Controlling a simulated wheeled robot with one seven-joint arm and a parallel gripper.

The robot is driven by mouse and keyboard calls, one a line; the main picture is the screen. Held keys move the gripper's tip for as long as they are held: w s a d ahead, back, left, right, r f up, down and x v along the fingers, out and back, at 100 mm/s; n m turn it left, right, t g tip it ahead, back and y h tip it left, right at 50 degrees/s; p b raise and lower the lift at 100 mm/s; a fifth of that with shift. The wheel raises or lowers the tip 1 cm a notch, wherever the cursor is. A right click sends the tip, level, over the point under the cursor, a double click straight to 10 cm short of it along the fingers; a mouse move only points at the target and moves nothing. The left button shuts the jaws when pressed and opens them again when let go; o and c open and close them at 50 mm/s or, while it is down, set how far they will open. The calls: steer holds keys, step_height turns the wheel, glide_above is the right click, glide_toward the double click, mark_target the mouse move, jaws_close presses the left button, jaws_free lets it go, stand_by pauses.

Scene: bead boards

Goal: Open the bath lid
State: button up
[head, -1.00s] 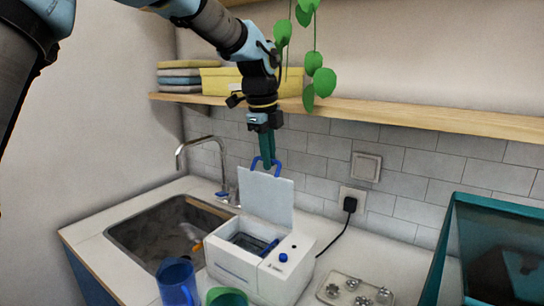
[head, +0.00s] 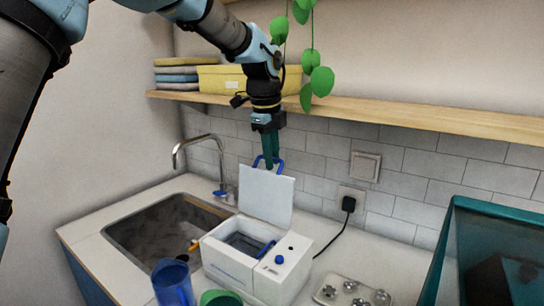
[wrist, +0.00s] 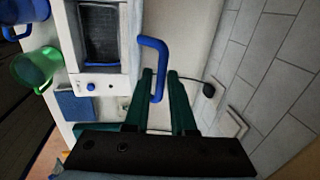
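The bath (head: 240,272) is a white box on the counter, with a blue knob on its front panel. Its white lid (head: 266,198) stands raised, nearly upright, at the back of the bath. A blue loop handle (head: 281,166) is on the lid's top edge; it also shows in the wrist view (wrist: 152,42). My gripper (head: 269,160) is at the handle from above. In the wrist view, its dark green fingers (wrist: 160,74) are close together, one on each side of a handle bar, and appear shut on it. The bath's dark inside (wrist: 100,38) is uncovered.
A sink (head: 165,232) with a tap (head: 200,140) is left of the bath. Blue (head: 173,285) and green cups stand in front. A tray of metal parts (head: 350,291) and a teal bin (head: 450,250) are at right. A shelf (head: 400,115) and hanging plant are above.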

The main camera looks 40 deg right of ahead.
steer(key=shift+o, duration=1.3)
steer(key=shift+r, duration=0.1)
step_height(320, 180, up, 11)
steer(key=a+b, duration=0.1)
steer(key=b, duration=0.1)
steer(key=shift+s+a+f, duration=0.2)
steer(key=shift+s+a, duration=0.05)
steer(key=shift+a, duration=0.15)
